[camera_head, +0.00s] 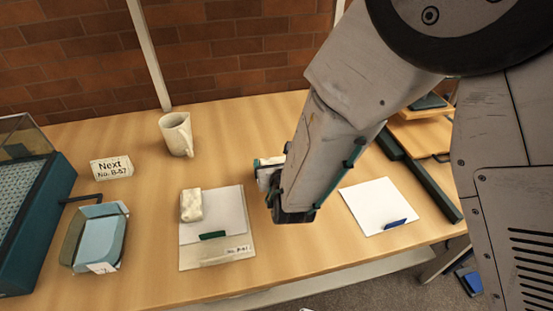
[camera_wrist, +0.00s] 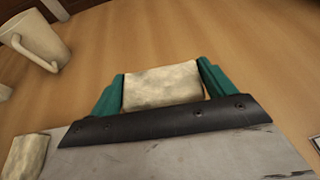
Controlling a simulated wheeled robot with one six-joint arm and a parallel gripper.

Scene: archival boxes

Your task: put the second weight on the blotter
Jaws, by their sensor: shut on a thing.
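My gripper (camera_head: 269,172) is shut on a cream, stone-like weight, and its teal fingers grip both sides of this weight (camera_wrist: 162,84) in the wrist view. In the head view my arm hides most of it. Another cream weight (camera_head: 191,205) lies on the upper left of a white sheet (camera_head: 226,208), which looks like the blotter and lies over a beige folder (camera_head: 215,256) with a label and a dark green tab. My gripper is right of this sheet, beside it in the picture. The lying weight also shows at the wrist view's lower left (camera_wrist: 25,156).
A mug (camera_head: 177,134) stands behind the sheet. A sign (camera_head: 111,168) reading "Next", a blue tray (camera_head: 99,239) and a teal box (camera_head: 40,222) are at left. Bare table separates the sheets.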

